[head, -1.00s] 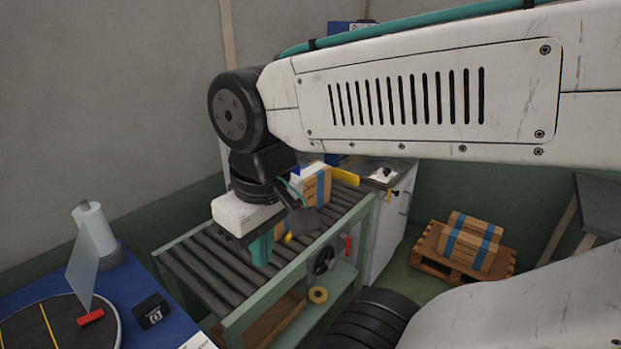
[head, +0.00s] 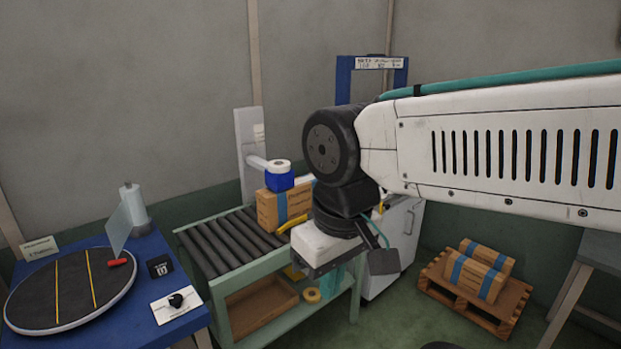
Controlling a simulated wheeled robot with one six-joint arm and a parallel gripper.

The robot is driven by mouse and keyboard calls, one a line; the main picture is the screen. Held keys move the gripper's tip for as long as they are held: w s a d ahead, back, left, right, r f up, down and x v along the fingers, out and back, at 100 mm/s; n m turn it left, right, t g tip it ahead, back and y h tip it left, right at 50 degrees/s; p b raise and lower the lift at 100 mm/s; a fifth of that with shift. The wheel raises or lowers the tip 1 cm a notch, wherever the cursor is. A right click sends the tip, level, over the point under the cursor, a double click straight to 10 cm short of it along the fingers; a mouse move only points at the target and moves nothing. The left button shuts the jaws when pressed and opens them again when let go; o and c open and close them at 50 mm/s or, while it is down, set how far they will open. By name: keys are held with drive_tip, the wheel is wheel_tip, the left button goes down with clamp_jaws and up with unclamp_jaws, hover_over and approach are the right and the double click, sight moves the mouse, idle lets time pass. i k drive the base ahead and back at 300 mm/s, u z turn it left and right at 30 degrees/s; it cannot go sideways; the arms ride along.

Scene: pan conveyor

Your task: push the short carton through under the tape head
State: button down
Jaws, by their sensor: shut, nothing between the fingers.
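The blue tape head (head: 279,181), with a white roll on top, hangs from a pale post (head: 249,150). It appears right over or against the carton's top; I cannot tell how far under it the carton is. My wrist hides the carton's right end and the conveyor beyond.
A yellow part (head: 289,225) shows beside the carton. A blue table (head: 178,257) with a round turntable (head: 72,290) stands at the left. A tape roll (head: 312,295) lies on the conveyor's lower shelf. A pallet (head: 474,304) with taped cartons is on the floor at right.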

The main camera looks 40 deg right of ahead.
sight(274, 208)
drive_tip(key=z, duration=0.6)
drive_tip(key=i, duration=0.55)
drive_tip(key=z, duration=0.6)
drive_tip(key=i, duration=1.15)
drive_tip(key=u, duration=0.65)
